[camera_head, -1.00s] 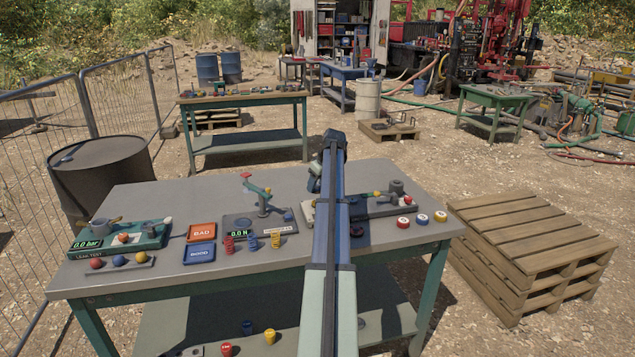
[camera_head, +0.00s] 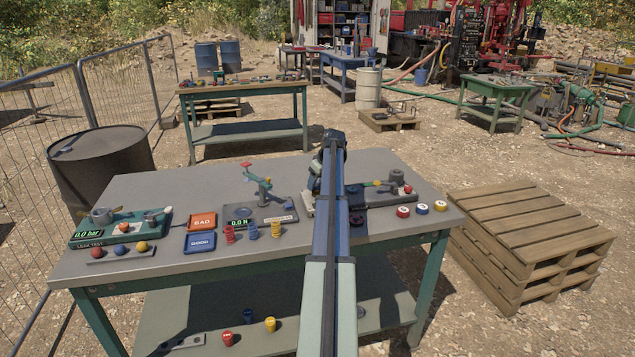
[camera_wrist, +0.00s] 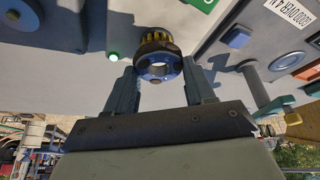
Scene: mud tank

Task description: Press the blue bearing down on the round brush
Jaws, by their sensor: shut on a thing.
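In the wrist view, my gripper (camera_wrist: 159,66) is shut on a blue ring, the blue bearing (camera_wrist: 157,73), with one finger on each side. The open hole of the ring shows towards the camera. Right behind it is a dark round body with yellowish ridges (camera_wrist: 157,44), possibly the round brush; I cannot tell whether the ring touches it or how far down it sits. In the head view, my own arm covers the bearing and most of my gripper.
The grey table (camera_head: 130,200) carries a red BAD pad (camera_head: 202,220), a blue GOOD pad (camera_head: 200,242), a spring tester with a lever (camera_head: 262,183), and a leak tester (camera_head: 120,228) at left.

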